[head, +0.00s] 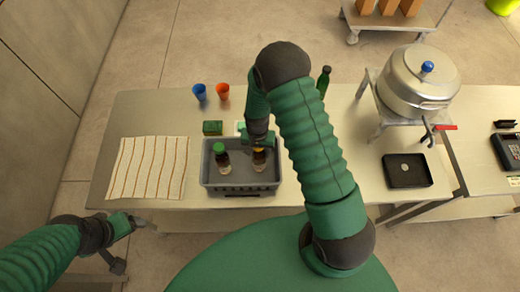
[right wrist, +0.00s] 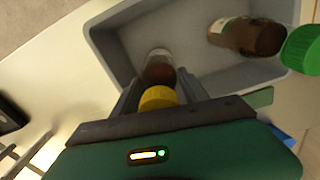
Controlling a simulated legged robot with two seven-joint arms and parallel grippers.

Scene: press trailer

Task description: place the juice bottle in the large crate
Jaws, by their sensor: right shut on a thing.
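The large grey crate (head: 240,187) stands on the table, and its inside also shows in the right wrist view (right wrist: 105,50). My right gripper (head: 258,142) reaches down over its right half. It is shut on a dark brown bottle with a yellow cap (right wrist: 159,72), which looks like the juice bottle. This bottle is upright inside the crate (head: 259,163); whether its base touches the floor is hard to tell. A second brown bottle with a green cap (head: 222,160) stands in the crate's left half. My left gripper (head: 133,224) is by the table's front edge, away from the crate; its fingers are unclear.
A striped cloth (head: 148,167) lies left of the crate. A dark green bottle (head: 324,80), a metal pot (head: 418,78) and a black tray (head: 405,171) are right.

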